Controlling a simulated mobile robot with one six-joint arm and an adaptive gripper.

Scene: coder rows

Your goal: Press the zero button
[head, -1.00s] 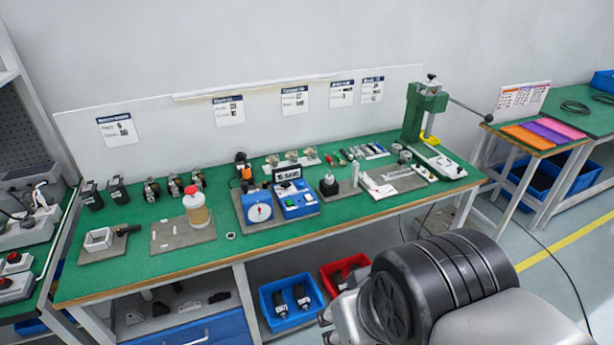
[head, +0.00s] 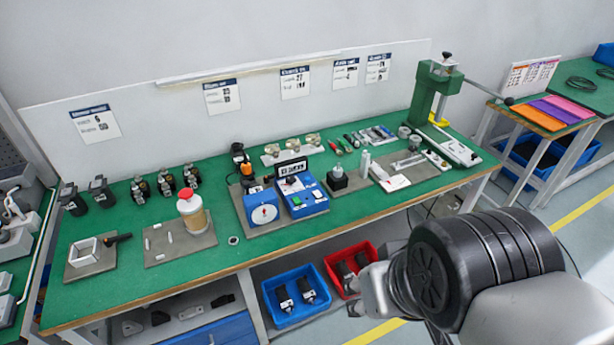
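A blue tester box (head: 302,197) with a dark display (head: 290,168) stands on a grey plate in the middle of the green workbench. Its top carries small coloured controls, among them a green one; which one is the zero button is too small to tell. A blue box with a round white dial (head: 264,214) stands beside it on the left. My arm reaches in from the lower right, with a black ribbed joint in front.
A green lever press (head: 432,92) stands at the bench's right end. A jar with a red cap (head: 192,211) and a white frame (head: 85,252) stand left of the dial box. Blue (head: 268,291) and red (head: 332,270) bins sit under the bench. Bare green surface lies along the front edge.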

